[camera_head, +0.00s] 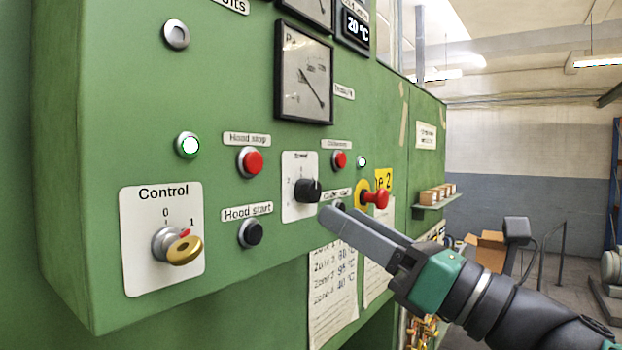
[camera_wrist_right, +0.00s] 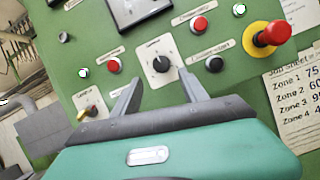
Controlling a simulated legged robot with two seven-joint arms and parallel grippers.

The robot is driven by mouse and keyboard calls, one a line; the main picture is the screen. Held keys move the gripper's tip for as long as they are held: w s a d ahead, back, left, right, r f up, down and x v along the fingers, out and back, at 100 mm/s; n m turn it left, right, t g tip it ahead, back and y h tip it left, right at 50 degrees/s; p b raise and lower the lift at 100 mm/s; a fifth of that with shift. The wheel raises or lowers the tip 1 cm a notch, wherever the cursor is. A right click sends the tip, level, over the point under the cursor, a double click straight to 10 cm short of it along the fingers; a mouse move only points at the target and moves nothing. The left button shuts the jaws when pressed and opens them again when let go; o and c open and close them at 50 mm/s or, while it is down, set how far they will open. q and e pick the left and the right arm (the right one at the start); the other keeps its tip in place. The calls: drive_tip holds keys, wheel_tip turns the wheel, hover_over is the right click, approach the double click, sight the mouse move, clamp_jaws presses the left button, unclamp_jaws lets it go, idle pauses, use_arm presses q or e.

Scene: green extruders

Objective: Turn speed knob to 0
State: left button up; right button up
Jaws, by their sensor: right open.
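The speed knob (camera_head: 308,190) is a black round knob on a white plate (camera_head: 294,211) on the green panel. It also shows in the right wrist view (camera_wrist_right: 161,64), between and beyond my fingertips. The small scale is too blurred to read, and I cannot tell the knob's setting. My right gripper (camera_head: 338,212) is open and empty, with its two grey fingers pointing at the panel just below and right of the knob in the head view. In the right wrist view the fingers (camera_wrist_right: 158,79) straddle the line to the knob, apparently not touching it. My left gripper is not in view.
A red emergency button (camera_head: 377,198) on a yellow disc sticks out right of the knob. Red hood stop (camera_head: 252,162) and black hood start (camera_head: 251,233) buttons are on its left. The control switch (camera_head: 178,246) is lower left. Paper sheets (camera_head: 333,290) hang below.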

sight(316, 196)
drive_tip(key=w+a+r+p, duration=0.1)
drive_tip(key=w+r+p, duration=0.1)
drive_tip(key=w, duration=0.1)
drive_tip(key=shift+w+a+r, duration=0.1)
drive_tip(key=shift+a+r, duration=0.1)
drive_tip(key=shift+a, duration=0.2)
drive_tip(key=shift+w+r, duration=0.1)
drive_tip(key=shift+a, duration=1.15)
drive_tip(key=shift+c, duration=0.4)
drive_tip(key=shift+w, duration=0.1)
drive_tip(key=shift+c, duration=1.4)
drive_tip(key=shift+w+d, duration=0.1)
drive_tip(key=shift+d, duration=0.1)
drive_tip(key=c, duration=0.7)
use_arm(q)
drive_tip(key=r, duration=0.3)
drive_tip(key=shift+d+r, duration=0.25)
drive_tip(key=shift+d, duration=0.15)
use_arm(e)
clamp_jaws()
